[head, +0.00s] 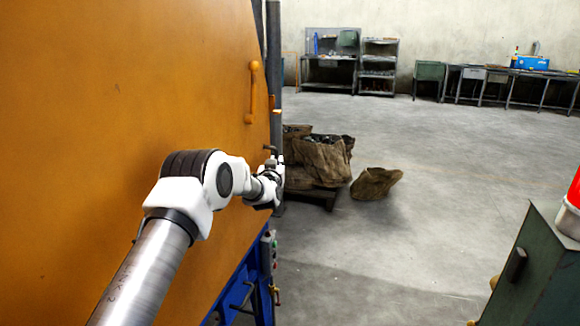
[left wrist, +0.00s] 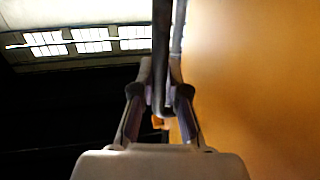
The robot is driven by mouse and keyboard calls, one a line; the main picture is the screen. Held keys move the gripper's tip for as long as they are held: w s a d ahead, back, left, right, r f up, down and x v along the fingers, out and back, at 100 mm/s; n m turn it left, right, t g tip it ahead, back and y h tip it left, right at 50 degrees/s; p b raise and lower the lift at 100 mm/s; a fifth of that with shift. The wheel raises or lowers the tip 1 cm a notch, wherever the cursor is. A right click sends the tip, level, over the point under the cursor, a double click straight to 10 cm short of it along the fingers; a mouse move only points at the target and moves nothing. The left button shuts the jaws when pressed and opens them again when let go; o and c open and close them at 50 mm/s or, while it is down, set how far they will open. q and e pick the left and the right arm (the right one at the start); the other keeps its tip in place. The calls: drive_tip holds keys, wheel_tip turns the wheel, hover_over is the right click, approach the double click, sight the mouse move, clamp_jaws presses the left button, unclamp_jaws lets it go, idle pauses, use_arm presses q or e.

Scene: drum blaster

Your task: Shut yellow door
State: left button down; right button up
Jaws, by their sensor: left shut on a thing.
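The yellow door (head: 130,100) is a large orange-yellow panel filling the left of the head view. It also fills the right side of the left wrist view (left wrist: 255,90). An orange handle (head: 253,92) is on its face near the right edge. My left gripper (head: 276,165) is at the panel's right edge, below that handle. In the left wrist view its fingers (left wrist: 160,98) are shut on a dark bar (left wrist: 162,50) beside the panel. I cannot tell how far the door stands from its frame. My right gripper is not in view.
A blue stand with a control box (head: 268,250) is below the panel. Brown sacks (head: 322,158) stand on a pallet beyond my gripper, with another sack (head: 376,183) on the floor. A green cabinet (head: 540,275) is at lower right. The floor between is clear.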

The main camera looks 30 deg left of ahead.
use_arm(q)
drive_tip(key=shift+a+r, duration=0.25)
drive_tip(key=shift+r, duration=0.05)
drive_tip(key=shift+a, duration=0.15)
drive_tip(key=c, duration=1.3)
unclamp_jaws()
drive_tip(key=shift+o, duration=0.6)
drive_tip(key=shift+s+a+f, duration=0.1)
drive_tip(key=shift+a+f, duration=0.05)
drive_tip(key=shift+a, duration=0.15)
drive_tip(key=v, duration=0.7)
drive_tip(key=shift+s+d, duration=0.15)
drive_tip(key=shift+d, duration=0.1)
